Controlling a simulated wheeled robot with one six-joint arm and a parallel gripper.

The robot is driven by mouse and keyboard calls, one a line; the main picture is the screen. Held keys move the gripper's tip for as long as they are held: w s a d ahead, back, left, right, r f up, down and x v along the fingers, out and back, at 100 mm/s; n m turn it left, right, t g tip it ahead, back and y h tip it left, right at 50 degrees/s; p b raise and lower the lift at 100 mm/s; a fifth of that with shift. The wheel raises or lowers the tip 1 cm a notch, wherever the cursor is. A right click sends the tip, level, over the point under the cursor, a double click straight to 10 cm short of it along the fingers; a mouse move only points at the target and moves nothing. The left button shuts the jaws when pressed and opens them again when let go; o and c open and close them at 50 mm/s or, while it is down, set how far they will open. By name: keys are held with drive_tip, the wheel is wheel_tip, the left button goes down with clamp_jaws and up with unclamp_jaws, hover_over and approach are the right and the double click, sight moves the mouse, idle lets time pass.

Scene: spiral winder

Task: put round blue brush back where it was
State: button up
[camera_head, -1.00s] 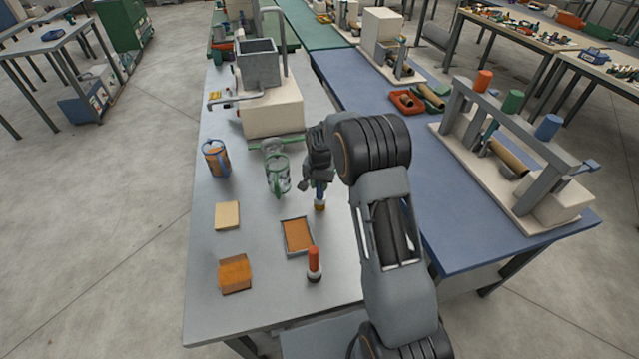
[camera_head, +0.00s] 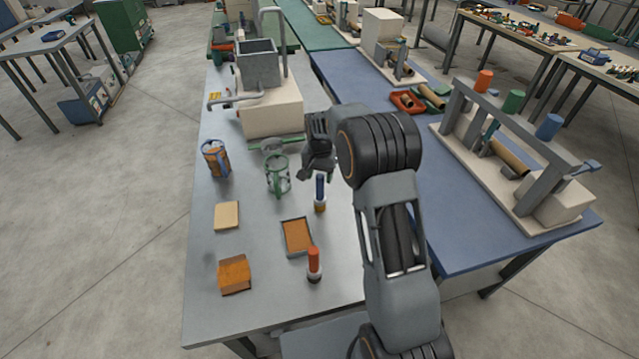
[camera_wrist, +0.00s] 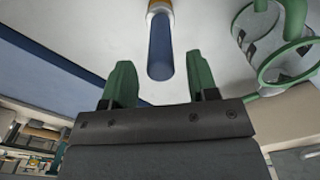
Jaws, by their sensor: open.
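The round blue brush (camera_head: 320,188) stands upright on the grey table, with a blue upper part and an orange-brown and white lower end.
A green wire holder (camera_head: 278,178) stands left of my gripper and shows close by in the wrist view (camera_wrist: 285,45). A red-orange brush (camera_head: 314,262) and a shallow brown-filled tray (camera_head: 284,238) are nearer the front. A blue-framed holder (camera_head: 204,158) stands farther left.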

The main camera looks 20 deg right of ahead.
wheel_tip(320, 180, up, 8)
drive_tip(key=shift+f+b, duration=0.25)
drive_tip(key=shift+b, duration=0.05)
drive_tip(key=s+r+n+t, duration=0.2)
drive_tip(key=s+r+n, duration=0.1)
drive_tip(key=s, duration=1)
drive_tip(key=s+r+n+t, duration=0.2)
drive_tip(key=s+r+n, duration=0.1)
drive_tip(key=s, duration=1)
drive_tip(key=shift+s+r, duration=0.2)
drive_tip(key=shift+s, duration=0.1)
